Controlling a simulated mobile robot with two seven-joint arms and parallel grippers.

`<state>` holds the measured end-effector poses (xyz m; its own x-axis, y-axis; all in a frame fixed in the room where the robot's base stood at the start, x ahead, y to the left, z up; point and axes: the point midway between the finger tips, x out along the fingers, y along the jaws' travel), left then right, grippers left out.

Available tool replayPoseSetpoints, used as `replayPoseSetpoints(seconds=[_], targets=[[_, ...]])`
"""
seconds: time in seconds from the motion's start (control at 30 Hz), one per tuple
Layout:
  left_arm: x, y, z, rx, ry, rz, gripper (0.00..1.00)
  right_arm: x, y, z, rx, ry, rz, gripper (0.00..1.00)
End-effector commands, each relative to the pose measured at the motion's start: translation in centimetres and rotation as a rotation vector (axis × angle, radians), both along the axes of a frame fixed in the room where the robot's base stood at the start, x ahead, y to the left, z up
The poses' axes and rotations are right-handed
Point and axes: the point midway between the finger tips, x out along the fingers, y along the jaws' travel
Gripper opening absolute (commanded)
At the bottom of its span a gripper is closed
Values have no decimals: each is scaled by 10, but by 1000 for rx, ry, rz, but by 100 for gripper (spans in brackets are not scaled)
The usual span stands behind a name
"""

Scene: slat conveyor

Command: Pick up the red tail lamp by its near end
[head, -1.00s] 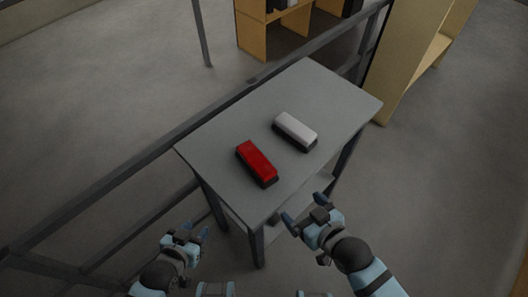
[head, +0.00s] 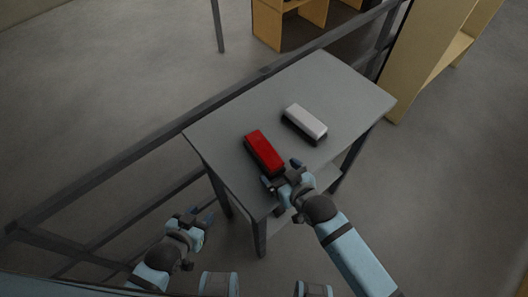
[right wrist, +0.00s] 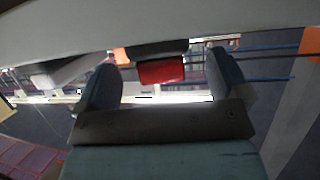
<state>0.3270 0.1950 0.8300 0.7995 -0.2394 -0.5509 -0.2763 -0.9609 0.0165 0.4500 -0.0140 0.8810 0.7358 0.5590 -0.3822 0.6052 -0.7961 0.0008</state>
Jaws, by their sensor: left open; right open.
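The red tail lamp (head: 264,149), a red block on a dark base, lies on the grey table (head: 225,116). My right gripper (head: 282,172) is open at the lamp's near end, which its fingers partly hide in the head view. In the right wrist view the red lamp (right wrist: 161,72) shows between the two spread fingers, with a gap on each side. My left gripper (head: 200,218) is open and empty, left of the table's near part and away from the lamp.
A white lamp (head: 306,121) on a dark base lies right of the red one, apart from it. A dark rail (head: 145,158) runs along the table's left side. A wooden shelf (head: 420,65) stands beyond the right side. The table's far part is clear.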

Motion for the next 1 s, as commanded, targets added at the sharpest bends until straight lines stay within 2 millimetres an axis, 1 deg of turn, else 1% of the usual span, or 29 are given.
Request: replayPoseSetpoints(seconds=[0.03,0.1,0.2,0.47,0.5,0.57,0.6,0.67,0.7,0.73,0.77,1.0], targets=[[0,0,3,0,0,0,43,7,6,0,2,-1,0,94],[0,-1,3,-2,-1,0,43,15,11,-5,1,0,0,94],[0,-1,4,-2,-1,0,43,22,17,-10,1,1,-1,94],[0,-1,4,-2,-1,-1,43,24,19,-11,1,0,-1,94],[0,-2,4,-3,-1,-1,43,24,19,-11,1,0,-1,89],[0,-2,4,-3,-1,-1,43,24,19,-11,1,0,-1,75],[0,-2,4,-3,-2,-1,43,24,19,-11,1,0,-1,66],[0,-2,4,-3,-2,-1,43,24,19,-11,1,0,-1,52],[0,-2,5,-3,-2,-1,43,24,19,-11,1,0,-1,43],[0,-2,5,-3,-2,-1,43,24,19,-11,1,0,-1,36],[1,-2,5,-4,-3,-1,43,24,18,-12,1,0,-1,33],[1,-2,5,-4,-3,-1,43,24,19,-10,2,-1,-1,33]])
